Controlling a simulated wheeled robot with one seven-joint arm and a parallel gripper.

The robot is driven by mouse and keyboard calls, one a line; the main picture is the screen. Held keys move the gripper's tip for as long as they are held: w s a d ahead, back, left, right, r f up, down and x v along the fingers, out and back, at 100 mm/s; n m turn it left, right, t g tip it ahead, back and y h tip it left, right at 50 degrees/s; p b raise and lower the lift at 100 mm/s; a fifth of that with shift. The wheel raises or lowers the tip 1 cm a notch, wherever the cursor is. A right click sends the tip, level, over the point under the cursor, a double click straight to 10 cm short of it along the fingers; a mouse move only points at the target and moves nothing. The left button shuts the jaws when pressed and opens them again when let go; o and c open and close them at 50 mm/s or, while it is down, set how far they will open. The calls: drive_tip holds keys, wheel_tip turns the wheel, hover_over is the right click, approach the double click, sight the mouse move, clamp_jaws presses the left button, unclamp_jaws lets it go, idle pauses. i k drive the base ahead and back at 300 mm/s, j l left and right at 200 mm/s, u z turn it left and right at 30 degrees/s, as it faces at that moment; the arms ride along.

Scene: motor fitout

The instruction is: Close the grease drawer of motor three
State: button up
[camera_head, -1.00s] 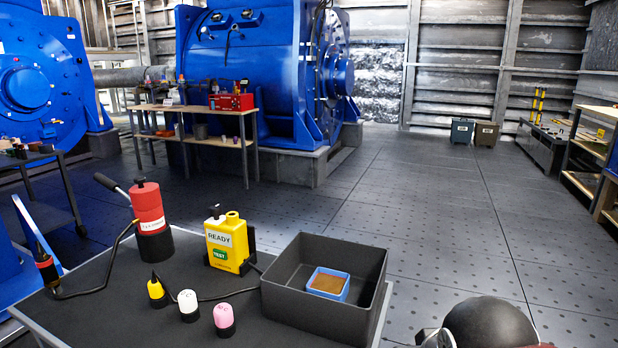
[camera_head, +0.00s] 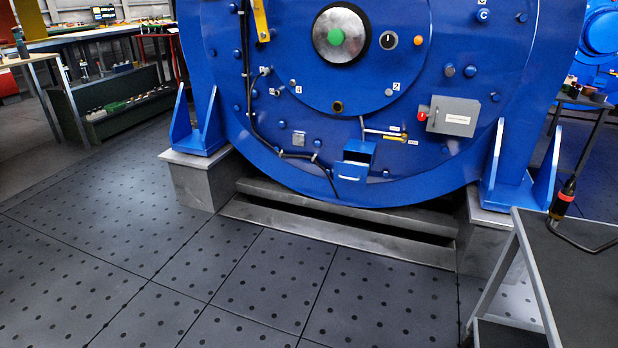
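A large blue motor (camera_head: 300,110) fills the middle of the head view. Low on its face a small blue drawer (camera_head: 351,172) with a pale handle sticks out from its housing and stands open. I cannot read a number that tells which motor this is. My gripper is not in view.
The motor stands on grey plinths with a metal step (camera_head: 340,235) below the drawer. The dotted floor (camera_head: 230,290) in front is clear. A dark cart (camera_head: 575,270) with a black and red tool (camera_head: 563,197) stands at the right. Benches and a green case (camera_head: 115,105) are at the left.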

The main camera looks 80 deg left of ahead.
sight(346, 171)
drive_tip(key=k+j+u, duration=0.1)
drive_tip(key=u, duration=2.3)
drive_tip(key=i, duration=1.35)
drive_tip(key=i+l, duration=0.1)
drive_tip(key=i+u, duration=0.05)
